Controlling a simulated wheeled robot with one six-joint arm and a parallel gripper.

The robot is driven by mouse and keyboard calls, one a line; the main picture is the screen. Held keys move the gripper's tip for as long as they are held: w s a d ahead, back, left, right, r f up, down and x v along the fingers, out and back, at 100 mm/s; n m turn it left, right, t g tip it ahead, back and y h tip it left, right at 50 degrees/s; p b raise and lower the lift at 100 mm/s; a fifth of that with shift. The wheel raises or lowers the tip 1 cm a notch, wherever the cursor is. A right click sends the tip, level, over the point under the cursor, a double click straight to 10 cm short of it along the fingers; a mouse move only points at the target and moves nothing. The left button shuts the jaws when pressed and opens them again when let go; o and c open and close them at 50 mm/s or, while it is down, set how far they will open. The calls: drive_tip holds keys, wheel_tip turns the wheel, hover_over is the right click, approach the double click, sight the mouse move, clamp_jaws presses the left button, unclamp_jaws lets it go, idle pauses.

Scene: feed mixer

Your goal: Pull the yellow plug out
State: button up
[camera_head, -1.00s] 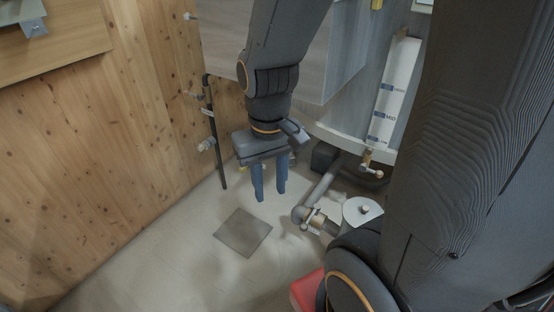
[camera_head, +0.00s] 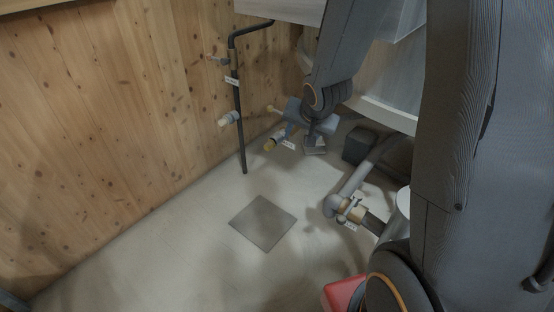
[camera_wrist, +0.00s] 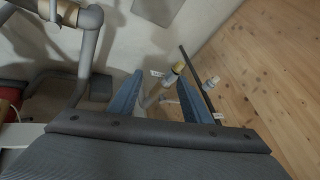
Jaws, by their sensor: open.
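The yellow plug (camera_head: 270,144) sits on the end of a short grey fitting low by the wooden wall, with a small white tag (camera_head: 288,145) beside it. In the wrist view the yellow plug (camera_wrist: 178,67) shows beyond and between the two blue fingers, closer to the right one. My gripper (camera_head: 287,129) is at this fitting in the head view, its fingers partly hidden by its own body. In the wrist view my gripper (camera_wrist: 160,75) is open, with the grey fitting running between the fingers. I cannot tell whether a finger touches it.
A thin black pipe (camera_head: 240,135) with a second pale fitting (camera_head: 229,118) stands left of the plug. A grey pipe with a valve (camera_head: 350,209) and a dark block (camera_head: 359,146) lie to the right. A square floor plate (camera_head: 263,222) is in front, with open floor around it.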

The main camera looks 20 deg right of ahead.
sight(269, 147)
drive_tip(key=shift+w+a+f+m+t+y+b, duration=0.6)
drive_tip(key=shift+w+f+m+t+b, duration=0.2)
drive_tip(key=shift+w+f+b, duration=2.35)
drive_tip(key=shift+w+a+f+m+t+y+b, duration=0.75)
drive_tip(key=shift+w+f+b, duration=1.7)
drive_tip(key=shift+w+f, duration=1.25)
drive_tip(key=shift+w+a+f+m+t+y+b, duration=0.35)
drive_tip(key=shift+w+a+f+m+t+b, duration=0.45)
drive_tip(key=shift+w+f+b, duration=2.55)
drive_tip(key=shift+w+d+r+p, duration=0.35)
drive_tip(key=shift+w+p, duration=0.1)
drive_tip(key=shift+p, duration=0.1)
clamp_jaws()
drive_tip(key=shift+s+a, duration=0.2)
drive_tip(key=shift+a, duration=0.1)
drive_tip(key=shift+s+a, duration=0.25)
drive_tip(key=shift+s+a+f+p, duration=0.1)
drive_tip(key=shift+s+a+p, duration=0.15)
drive_tip(key=shift+a+p, duration=0.15)
